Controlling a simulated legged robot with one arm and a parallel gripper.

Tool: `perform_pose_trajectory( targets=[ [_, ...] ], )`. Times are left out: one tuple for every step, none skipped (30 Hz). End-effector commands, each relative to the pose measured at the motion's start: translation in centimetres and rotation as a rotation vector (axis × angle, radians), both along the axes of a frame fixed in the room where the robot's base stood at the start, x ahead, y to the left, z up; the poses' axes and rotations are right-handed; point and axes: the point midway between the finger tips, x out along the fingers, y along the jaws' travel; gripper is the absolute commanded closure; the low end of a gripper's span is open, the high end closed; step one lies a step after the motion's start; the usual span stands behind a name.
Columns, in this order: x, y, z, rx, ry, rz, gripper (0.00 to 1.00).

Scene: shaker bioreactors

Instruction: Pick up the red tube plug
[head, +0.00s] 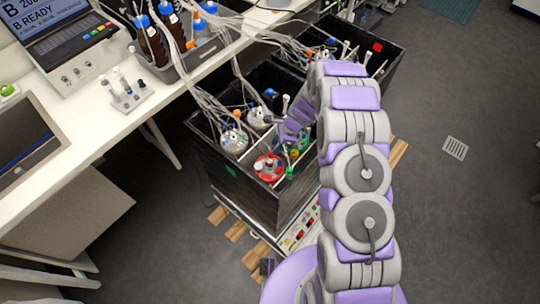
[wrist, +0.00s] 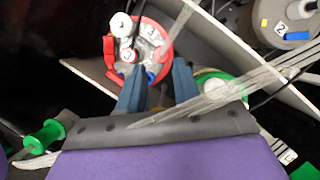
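A red-rimmed vessel lid (wrist: 167,48) is at the top of the wrist view, with white and red fittings marked with numbers. A small red piece (wrist: 109,52), which looks like the red tube plug, stands at the lid's left edge. My gripper (wrist: 156,76) is open, its two blue fingers apart and pointing at the near side of the lid. Nothing is clearly held between them. The red piece lies left of both fingers. In the head view the red-topped vessel (head: 269,167) sits in the near corner of a black box, with my purple gripper beside it; its fingertips are hard to make out.
The black box (head: 240,185) has tall walls and dividers; a thin pale divider (wrist: 245,60) runs right of the lid. Clear tubes cross close to the right finger. Green-capped parts (wrist: 45,138) lie nearby. A white bench (head: 110,130) stands at left.

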Motion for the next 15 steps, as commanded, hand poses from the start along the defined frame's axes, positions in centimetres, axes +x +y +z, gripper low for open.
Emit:
perform_pose_trajectory(
  targets=[
    [0.0,0.2,-0.7,0.0,0.001,0.0,0.67],
    [0.0,0.4,-1.0,0.0,-0.001,0.0,0.67],
    [0.0,0.5,-1.2,0.0,-0.002,0.0,0.67],
    [0.0,0.6,-1.3,0.001,-0.002,0.0,0.67],
    [0.0,0.6,-1.4,0.001,-0.002,0.0,0.67],
    [0.0,0.7,-1.5,0.0,-0.003,0.0,0.67],
    [0.0,0.7,-1.6,0.0,-0.003,0.0,0.67],
    [0.0,0.8,-1.7,0.0,-0.003,0.0,0.67],
    [0.0,0.9,-1.9,0.0,-0.002,0.0,0.67],
    [0.0,1.0,-2.1,0.0,-0.002,0.0,0.67],
    [0.0,1.1,-2.4,-0.001,-0.003,0.001,0.67],
    [0.0,1.3,-2.8,-0.001,-0.002,0.001,0.67],
    [0.0,1.4,-3.2,-0.001,-0.002,0.001,0.67],
    [0.0,1.6,-3.7,-0.001,-0.001,0.002,0.67],
    [0.1,1.9,-4.3,-0.001,0.0,0.001,0.67]
  ],
)
